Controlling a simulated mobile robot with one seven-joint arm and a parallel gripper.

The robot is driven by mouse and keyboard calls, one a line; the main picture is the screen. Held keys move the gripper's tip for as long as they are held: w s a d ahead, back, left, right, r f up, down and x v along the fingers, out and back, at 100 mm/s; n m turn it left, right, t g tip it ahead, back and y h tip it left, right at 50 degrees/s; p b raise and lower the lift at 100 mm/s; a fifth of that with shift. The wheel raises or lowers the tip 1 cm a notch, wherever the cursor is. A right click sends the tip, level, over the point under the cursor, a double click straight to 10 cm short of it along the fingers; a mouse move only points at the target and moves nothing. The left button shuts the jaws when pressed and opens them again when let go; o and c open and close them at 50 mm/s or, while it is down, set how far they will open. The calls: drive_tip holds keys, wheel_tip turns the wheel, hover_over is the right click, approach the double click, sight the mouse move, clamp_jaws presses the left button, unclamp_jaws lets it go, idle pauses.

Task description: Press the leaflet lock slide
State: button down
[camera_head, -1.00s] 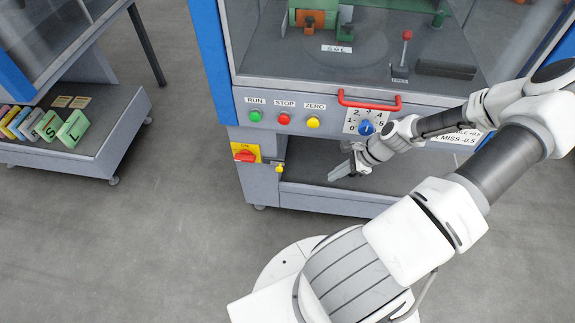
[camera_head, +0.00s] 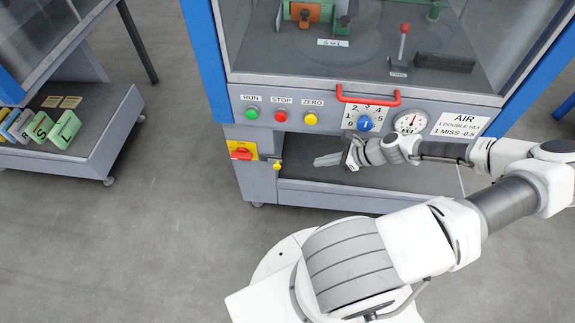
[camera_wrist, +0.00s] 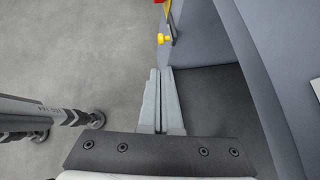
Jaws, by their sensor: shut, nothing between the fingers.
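My gripper (camera_head: 318,161) is shut and empty in front of the grey machine's lower opening, its fingers pointing left. In the wrist view the shut fingers (camera_wrist: 160,72) point toward a small yellow knob (camera_wrist: 164,39), with a gap between. The yellow knob (camera_head: 277,165) sits at the left edge of the opening, beside the red rotary switch (camera_head: 241,153) on its yellow plate. No label names a leaflet lock slide; the yellow knob may be it, but I cannot tell.
Above are green, red and yellow buttons (camera_head: 311,119), a blue dial (camera_head: 364,124), a red handle (camera_head: 368,98) and an air gauge (camera_head: 410,122). The machine's dark lower shelf (camera_head: 350,193) lies below my gripper. Another stand (camera_head: 110,125) is at left; floor between is clear.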

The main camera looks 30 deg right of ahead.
drive_tip(key=b, duration=0.4)
approach(276, 165)
wheel_tip(276, 165, down, 5)
drive_tip(key=w+a, duration=0.2)
drive_tip(key=shift+w+a+b, duration=0.15)
drive_tip(key=shift+w+b, duration=0.15)
drive_tip(key=shift+w, duration=0.05)
drive_tip(key=w+a, duration=0.1)
drive_tip(key=w+a+p, duration=0.1)
drive_tip(key=a, duration=0.1)
drive_tip(key=shift+w+a, duration=0.15)
drive_tip(key=shift+a, duration=0.1)
drive_tip(key=shift+d+p, duration=0.1)
drive_tip(key=shift+p, duration=0.25)
